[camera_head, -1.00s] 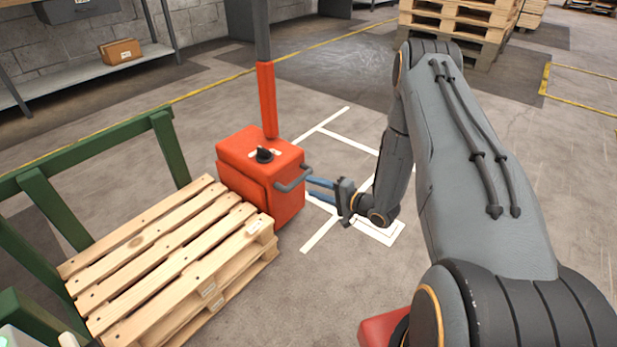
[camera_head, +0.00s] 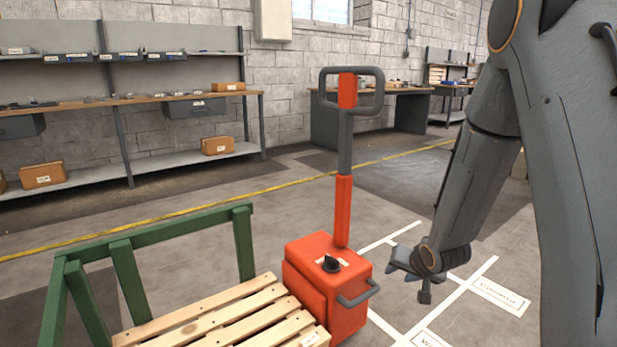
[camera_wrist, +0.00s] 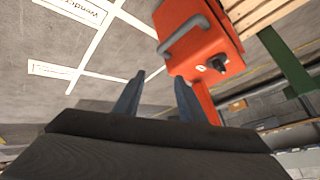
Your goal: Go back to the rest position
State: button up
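My gripper (camera_wrist: 158,98) shows in the wrist view with its two blue-grey fingers apart and nothing between them. In the head view, my gripper (camera_head: 415,280) hangs at the end of my arm, to the right of the orange pallet truck (camera_head: 330,290) and apart from it. The truck has a black knob (camera_head: 331,264) on top, a grey side handle (camera_head: 360,293) and a tall mast with a loop grip (camera_head: 350,92). It also shows in the wrist view (camera_wrist: 200,45), beyond the fingers.
A wooden pallet (camera_head: 215,322) lies beside the truck, next to a green rail frame (camera_head: 130,275). White floor lines and labels (camera_head: 500,297) mark the floor at right. Shelving (camera_head: 125,165) and a desk (camera_head: 405,112) stand along the back wall. The floor around my gripper is clear.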

jog(key=s+a+r+n+g, duration=0.25)
jog(key=s+r, duration=0.25)
jog(key=s, duration=0.7)
jog(key=s+a+r+n+g, duration=0.2)
jog(key=s+a+r+g, duration=0.15)
jog(key=s, duration=0.75)
jog(key=s+a+r+n+g, duration=0.1)
jog(key=s+a+r+n, duration=0.2)
jog(key=s+a, duration=0.55)
jog(key=s+a+r+n+g, duration=0.1)
jog(key=s+a+r+n, duration=0.15)
jog(key=s+a, duration=0.65)
jog(key=d+r+m+p, duration=0.2)
jog(key=d+r+p, duration=0.3)
jog(key=r+p, duration=0.3)
jog(key=w+d+r+m+p, duration=0.1)
jog(key=d+r+p, duration=0.5)
jog(key=r+p, duration=0.3)
jog(key=w+d+r+m+p, duration=0.1)
jog(key=d+r+p, duration=0.5)
jog(key=p, duration=0.8)
notch_tip(320, 180, up, 3)
jog(key=shift+w+d+r+m+h+p, duration=0.1)
jog(key=shift+w+d+m+h+p, duration=0.2)
jog(key=shift+m, duration=0.5)
